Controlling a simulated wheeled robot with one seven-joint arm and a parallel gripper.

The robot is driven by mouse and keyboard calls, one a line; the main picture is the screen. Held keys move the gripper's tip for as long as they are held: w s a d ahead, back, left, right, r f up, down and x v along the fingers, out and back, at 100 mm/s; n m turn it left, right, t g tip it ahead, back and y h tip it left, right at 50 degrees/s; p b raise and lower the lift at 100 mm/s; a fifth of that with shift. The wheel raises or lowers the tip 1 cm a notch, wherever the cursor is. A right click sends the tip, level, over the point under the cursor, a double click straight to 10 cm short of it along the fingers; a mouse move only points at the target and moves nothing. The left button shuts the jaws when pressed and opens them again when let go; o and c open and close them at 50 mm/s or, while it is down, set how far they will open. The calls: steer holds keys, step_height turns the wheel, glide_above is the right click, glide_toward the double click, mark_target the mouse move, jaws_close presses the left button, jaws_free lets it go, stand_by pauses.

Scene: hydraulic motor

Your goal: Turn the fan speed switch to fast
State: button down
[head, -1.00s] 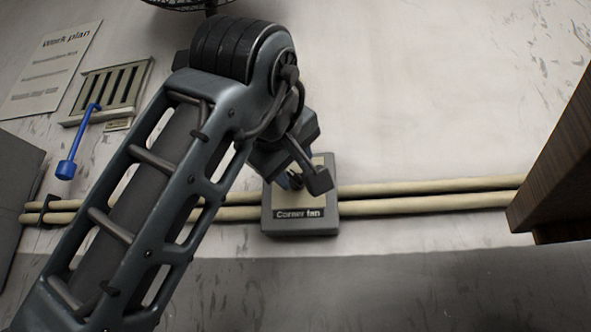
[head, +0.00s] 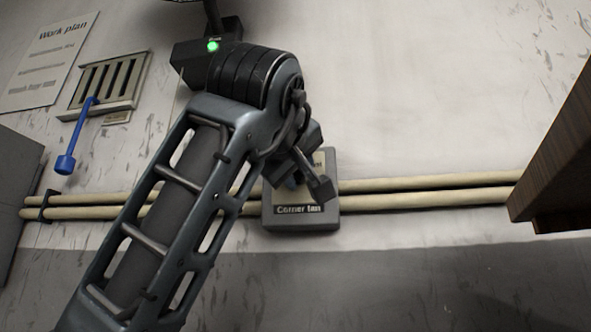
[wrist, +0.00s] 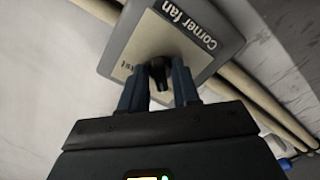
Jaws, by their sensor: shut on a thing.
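The fan switch box (head: 301,216), labelled "Corner fan", is on the wall right of my arm in the head view. In the wrist view the box (wrist: 125,42) shows upside down with a pale face plate. Its dark knob (wrist: 158,76) sits between the two blue fingers of my gripper (wrist: 157,70), which are shut on it. A small word by the left finger is partly hidden. In the head view my arm hides most of the box's upper face and the knob. The knob's exact setting cannot be read.
Two pale pipes (head: 430,193) run along the wall behind the box. A blue lever (head: 66,163) hangs from a vent (head: 120,84) at left. A wooden cabinet (head: 555,160) stands at right.

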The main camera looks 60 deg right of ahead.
steer(key=shift+m, duration=0.3)
steer(key=m+b, duration=0.1)
steer(key=m, duration=0.2)
steer(key=shift+f+m, duration=0.1)
steer(key=shift+m, duration=0.2)
steer(key=m+b, duration=0.2)
steer(key=m, duration=1.1)
steer(key=shift+w+m+b, duration=0.1)
steer(key=shift+m+b, duration=0.2)
steer(key=shift+b, duration=0.05)
steer(key=c, duration=1.1)
jaws_free()
steer(key=shift+c, duration=0.2)
